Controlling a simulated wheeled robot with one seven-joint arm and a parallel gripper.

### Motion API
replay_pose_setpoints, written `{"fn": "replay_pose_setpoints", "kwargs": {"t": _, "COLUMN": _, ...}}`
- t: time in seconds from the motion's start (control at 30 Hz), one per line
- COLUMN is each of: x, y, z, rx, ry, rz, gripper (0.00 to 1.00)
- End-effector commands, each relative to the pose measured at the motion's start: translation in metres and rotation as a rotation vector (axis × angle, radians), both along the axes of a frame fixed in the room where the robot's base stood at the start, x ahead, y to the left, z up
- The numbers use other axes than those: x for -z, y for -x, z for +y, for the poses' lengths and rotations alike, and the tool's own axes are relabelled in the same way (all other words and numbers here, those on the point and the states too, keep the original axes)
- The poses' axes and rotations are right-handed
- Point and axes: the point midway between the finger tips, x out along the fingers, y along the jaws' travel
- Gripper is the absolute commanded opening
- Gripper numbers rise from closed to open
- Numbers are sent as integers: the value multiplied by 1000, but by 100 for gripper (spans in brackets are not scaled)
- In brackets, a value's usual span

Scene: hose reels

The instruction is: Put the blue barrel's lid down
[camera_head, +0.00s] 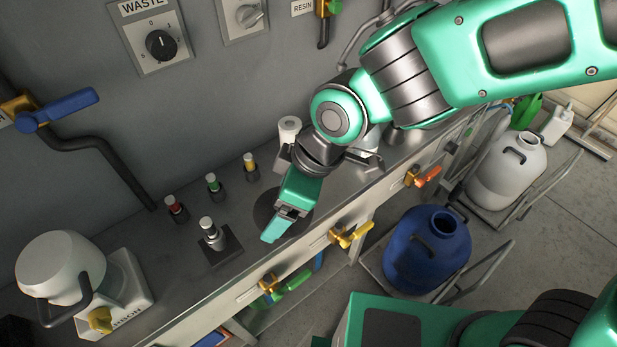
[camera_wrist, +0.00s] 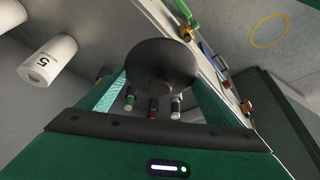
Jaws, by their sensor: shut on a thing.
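The blue barrel (camera_head: 428,250) stands low at the right in the head view, beyond the bench's front edge. Its round mouth is open and uncovered. My gripper (camera_head: 272,232) is above the bench, pointing down and to the left, well to the left of the barrel. In the wrist view my gripper (camera_wrist: 162,92) is shut on a dark round lid (camera_wrist: 162,62), which sits between the teal fingers. In the head view a dark round disc (camera_head: 264,205) shows behind my gripper; I cannot tell whether it is this lid or something on the bench.
Small capped posts in red (camera_head: 175,207), green (camera_head: 213,184), yellow (camera_head: 250,164) and white (camera_head: 210,232) stand left of my gripper. Yellow valves (camera_head: 350,236) line the front edge. A white barrel (camera_head: 508,168) stands beyond the blue one.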

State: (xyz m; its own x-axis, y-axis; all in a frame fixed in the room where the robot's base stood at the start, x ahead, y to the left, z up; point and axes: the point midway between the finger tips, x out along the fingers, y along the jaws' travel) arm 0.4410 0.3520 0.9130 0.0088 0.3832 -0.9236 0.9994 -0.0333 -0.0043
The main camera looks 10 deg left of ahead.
Motion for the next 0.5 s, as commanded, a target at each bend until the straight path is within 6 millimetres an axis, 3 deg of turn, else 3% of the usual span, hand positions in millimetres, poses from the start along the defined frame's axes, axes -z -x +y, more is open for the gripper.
{"fn": "replay_pose_setpoints", "kwargs": {"t": 0.17, "x": 6, "y": -8, "z": 0, "rx": 0, "ry": 2, "rz": 2, "gripper": 63}}
{"fn": "replay_pose_setpoints", "kwargs": {"t": 0.5, "x": 45, "y": -70, "z": -5, "rx": -1, "ry": 3, "rz": 3, "gripper": 63}}
